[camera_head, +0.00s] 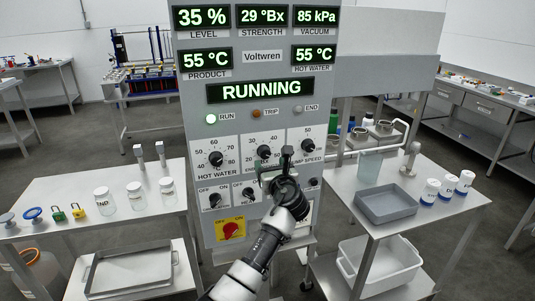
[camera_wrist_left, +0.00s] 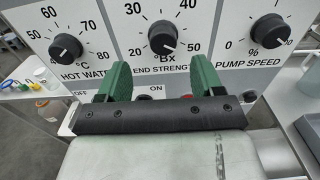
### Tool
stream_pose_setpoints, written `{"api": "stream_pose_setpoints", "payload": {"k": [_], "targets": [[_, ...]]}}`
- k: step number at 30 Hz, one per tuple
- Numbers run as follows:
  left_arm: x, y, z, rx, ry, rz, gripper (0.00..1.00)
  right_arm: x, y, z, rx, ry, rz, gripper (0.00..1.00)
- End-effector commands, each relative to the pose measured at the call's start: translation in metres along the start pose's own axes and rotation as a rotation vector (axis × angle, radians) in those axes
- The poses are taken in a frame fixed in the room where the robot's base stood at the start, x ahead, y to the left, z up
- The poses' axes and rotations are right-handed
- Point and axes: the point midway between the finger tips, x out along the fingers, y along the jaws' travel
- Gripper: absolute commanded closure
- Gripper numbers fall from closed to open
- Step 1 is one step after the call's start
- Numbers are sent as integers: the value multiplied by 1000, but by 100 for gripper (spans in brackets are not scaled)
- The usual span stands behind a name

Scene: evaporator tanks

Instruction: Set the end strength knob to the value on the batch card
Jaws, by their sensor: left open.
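The end strength knob (camera_wrist_left: 163,38) is black and round, on a white dial plate marked 20 to 50 °Bx. It also shows in the head view (camera_head: 263,152), just above my gripper. In the head view my left gripper (camera_head: 275,165) is in front of the panel's lower middle. I cannot make out a batch card. My right gripper is out of view.
The hot water knob (camera_wrist_left: 65,47) and pump speed knob (camera_wrist_left: 269,31) flank the dial. The panel display (camera_head: 262,88) reads RUNNING; strength shows 29 °Bx. A red knob on a yellow plate (camera_head: 231,229) is lower left. Side tables hold jars (camera_head: 136,199) and a grey tray (camera_head: 386,205).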

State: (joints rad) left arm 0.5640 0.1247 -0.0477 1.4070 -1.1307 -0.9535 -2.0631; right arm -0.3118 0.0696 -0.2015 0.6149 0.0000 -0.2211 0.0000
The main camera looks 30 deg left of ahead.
Motion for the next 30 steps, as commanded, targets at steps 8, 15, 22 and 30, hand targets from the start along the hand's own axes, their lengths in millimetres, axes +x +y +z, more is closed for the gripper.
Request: {"api": "stream_pose_setpoints", "payload": {"k": [8,15,22,30], "targets": [[43,0,1,1,0,1,33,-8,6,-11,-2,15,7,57],[57,0,-1,-1,2,-1,33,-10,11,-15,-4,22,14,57],[58,0,-1,-2,2,-1,33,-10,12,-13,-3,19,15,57],[58,0,-1,-2,2,-1,67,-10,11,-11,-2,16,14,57]]}}
